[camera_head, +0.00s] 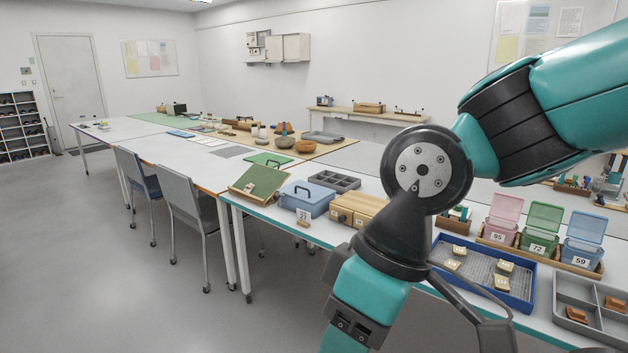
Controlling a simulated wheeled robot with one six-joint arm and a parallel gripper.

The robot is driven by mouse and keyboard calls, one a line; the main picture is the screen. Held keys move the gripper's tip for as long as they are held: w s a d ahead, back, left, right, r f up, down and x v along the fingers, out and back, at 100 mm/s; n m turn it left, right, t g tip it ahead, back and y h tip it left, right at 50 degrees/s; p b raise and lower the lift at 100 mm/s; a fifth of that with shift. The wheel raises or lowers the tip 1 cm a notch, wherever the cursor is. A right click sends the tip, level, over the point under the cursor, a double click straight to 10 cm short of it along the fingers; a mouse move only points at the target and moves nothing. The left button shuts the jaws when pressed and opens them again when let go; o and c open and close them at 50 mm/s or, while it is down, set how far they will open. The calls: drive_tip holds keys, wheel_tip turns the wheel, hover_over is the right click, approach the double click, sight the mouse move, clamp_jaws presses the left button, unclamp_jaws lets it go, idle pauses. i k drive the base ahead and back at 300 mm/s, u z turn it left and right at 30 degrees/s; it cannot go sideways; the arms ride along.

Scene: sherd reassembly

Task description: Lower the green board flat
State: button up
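The green board (259,180) stands tilted on the near table, left of the blue lidded box. Its far edge is raised and its near edge is low, along a wooden strip. A dark handle shows at its top edge. What props it from behind is hidden. My arm crosses the right and middle of the view and runs down past the bottom edge, well to the right of the board. My gripper's fingertips are not visible, so what they hold cannot be seen.
Right of the board stand a blue box (306,199), a numbered tag (303,216), a grey divided tray (334,181) and a wooden drawer box (357,208). Grey chairs (188,209) stand along the table's left side.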

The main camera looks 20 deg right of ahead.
sight(266, 179)
drive_tip(key=u, duration=0.2)
drive_tip(key=i, duration=3.15)
drive_tip(key=z, duration=0.55)
